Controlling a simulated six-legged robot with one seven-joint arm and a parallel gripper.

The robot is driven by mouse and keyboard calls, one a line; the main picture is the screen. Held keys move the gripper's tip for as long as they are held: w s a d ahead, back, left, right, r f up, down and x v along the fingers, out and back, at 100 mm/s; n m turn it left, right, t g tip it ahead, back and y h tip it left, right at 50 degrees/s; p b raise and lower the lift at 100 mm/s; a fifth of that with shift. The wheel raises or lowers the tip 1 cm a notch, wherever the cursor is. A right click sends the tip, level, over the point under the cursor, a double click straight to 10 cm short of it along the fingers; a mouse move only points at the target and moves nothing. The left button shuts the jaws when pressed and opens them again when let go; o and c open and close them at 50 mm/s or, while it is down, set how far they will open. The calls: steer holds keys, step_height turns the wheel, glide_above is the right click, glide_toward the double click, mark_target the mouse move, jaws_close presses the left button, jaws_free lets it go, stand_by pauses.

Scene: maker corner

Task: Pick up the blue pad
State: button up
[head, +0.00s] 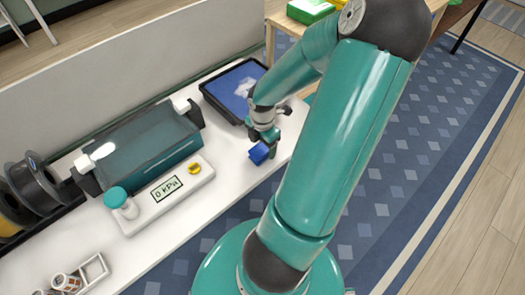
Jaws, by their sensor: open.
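A small blue pad (258,154) is at the right end of the white bench, directly at the fingertips of my gripper (268,143). My gripper points down from the teal arm and is open. The fingers partly cover the pad, and I cannot tell whether they touch it or whether it rests on the bench.
A black tray with a blue inside (212,98) and a pale crumpled thing in it lies behind my gripper. A teal-glass chamber (150,148) and a white gauge unit reading 0 kPa (168,192) stand to the left. Dark spools (35,182) are farther left.

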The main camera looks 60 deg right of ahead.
step_height(320, 180, down, 3)
steer(key=shift+r, duration=0.2)
steer(key=c, duration=1)
steer(key=shift+c, duration=0.2)
steer(key=shift+r, duration=0.15)
